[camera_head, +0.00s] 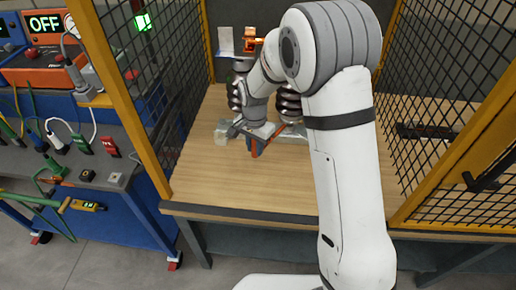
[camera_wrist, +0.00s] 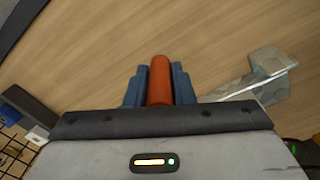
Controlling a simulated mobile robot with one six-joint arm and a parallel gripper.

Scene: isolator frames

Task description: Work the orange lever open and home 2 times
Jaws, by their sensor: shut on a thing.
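The orange lever (camera_wrist: 159,80) shows in the wrist view as an upright orange bar between the two blue fingers of my gripper (camera_wrist: 159,86). My gripper is shut on it, with a finger against each side. In the head view the lever (camera_head: 254,148) is a small orange piece at my gripper (camera_head: 252,143), low over the wooden table. The lever's pivot and mount are hidden by my gripper and arm, so I cannot tell its angle against its mount.
The wooden table (camera_head: 215,185) is bare in front, inside yellow-framed mesh walls (camera_head: 125,95). Dark ribbed insulators (camera_head: 289,102) stand behind my gripper. A clear and grey piece (camera_wrist: 268,75) lies right of the lever in the wrist view. A blue bench (camera_head: 130,215) with instruments stands left, outside the mesh.

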